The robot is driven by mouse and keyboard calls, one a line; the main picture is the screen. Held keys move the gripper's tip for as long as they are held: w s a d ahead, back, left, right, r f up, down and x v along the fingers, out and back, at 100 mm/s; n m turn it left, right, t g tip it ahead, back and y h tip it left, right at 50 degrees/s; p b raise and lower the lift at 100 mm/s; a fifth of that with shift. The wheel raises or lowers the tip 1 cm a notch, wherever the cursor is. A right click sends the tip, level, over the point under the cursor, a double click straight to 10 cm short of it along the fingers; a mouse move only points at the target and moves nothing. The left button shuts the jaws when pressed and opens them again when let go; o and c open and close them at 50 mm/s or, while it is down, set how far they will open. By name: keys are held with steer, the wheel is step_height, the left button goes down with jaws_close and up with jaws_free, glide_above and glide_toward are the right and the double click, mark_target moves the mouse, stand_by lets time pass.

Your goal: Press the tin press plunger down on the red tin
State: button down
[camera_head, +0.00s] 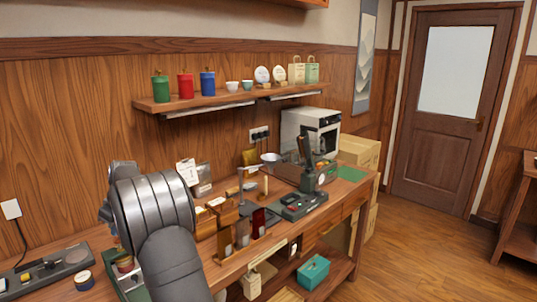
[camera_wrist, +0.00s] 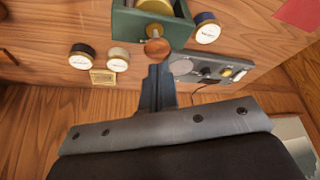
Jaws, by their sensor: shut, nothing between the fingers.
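The tin press shows in the wrist view as a green frame (camera_wrist: 126,22) with a round reddish-brown plunger knob (camera_wrist: 157,48) on a pale rod. My gripper (camera_wrist: 158,72) is shut and empty, its fingertips just below the knob in the picture; I cannot tell whether they touch it. My fingers are hidden there.
Dark-sided tins (camera_wrist: 82,57) and (camera_wrist: 207,28) and a pale tin (camera_wrist: 118,58) stand near the press, with a small brass plate (camera_wrist: 103,77). A grey panel (camera_wrist: 210,70) lies to the right. A red canister (camera_head: 185,86) stands on the wall shelf (camera_head: 215,98).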

steer(key=shift+f, duration=0.25)
steer(key=shift+f, duration=1.05)
steer(key=shift+r, duration=2.3)
steer(key=shift+f, duration=1.5)
